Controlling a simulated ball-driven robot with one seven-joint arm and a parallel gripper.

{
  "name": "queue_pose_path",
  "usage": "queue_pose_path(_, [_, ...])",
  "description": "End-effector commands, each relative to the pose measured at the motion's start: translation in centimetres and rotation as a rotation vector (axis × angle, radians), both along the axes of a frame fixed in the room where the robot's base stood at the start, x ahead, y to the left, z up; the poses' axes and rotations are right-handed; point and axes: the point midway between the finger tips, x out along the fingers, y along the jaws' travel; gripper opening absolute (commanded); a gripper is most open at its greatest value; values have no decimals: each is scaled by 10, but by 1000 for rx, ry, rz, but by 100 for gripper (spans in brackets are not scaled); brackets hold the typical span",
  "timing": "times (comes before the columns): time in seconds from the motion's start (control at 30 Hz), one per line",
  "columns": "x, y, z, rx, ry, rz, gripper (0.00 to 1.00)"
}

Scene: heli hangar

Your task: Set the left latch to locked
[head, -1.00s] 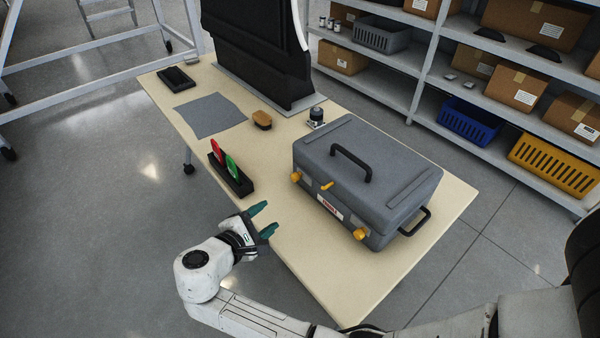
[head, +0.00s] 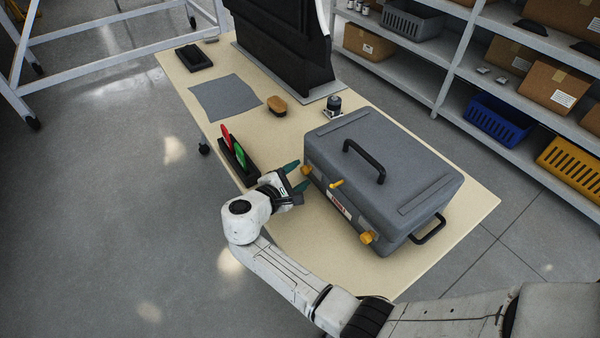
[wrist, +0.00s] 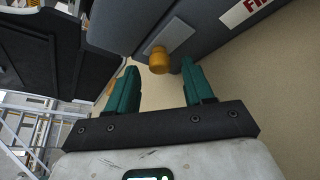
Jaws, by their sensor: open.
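A grey case (head: 375,170) with a black top handle stands on the table. Its front face carries a left yellow latch (head: 306,170), a middle yellow lever (head: 337,184) and a right yellow latch (head: 366,238). My gripper (head: 299,177) is open and empty, just in front of the left latch. In the wrist view the left latch (wrist: 159,62) shows as a yellow knob on a pale plate, ahead of and between the teal fingertips (wrist: 160,75). The fingers appear apart from it. Whether it is locked cannot be told.
A black holder with red and green tags (head: 236,158) stands left of my gripper. A brush (head: 277,105), a grey cloth (head: 225,97) and a small dark-topped device (head: 333,106) lie farther back. The table front (head: 330,245) is clear.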

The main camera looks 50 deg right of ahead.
Motion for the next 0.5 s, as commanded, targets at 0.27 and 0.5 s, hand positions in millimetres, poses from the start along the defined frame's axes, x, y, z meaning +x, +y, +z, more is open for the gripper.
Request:
queue_pose_path(0.27, [1, -15, -4, 1, -1, 0, 52])
queue_pose_path(0.5, [1, -15, -4, 1, 0, 1, 50])
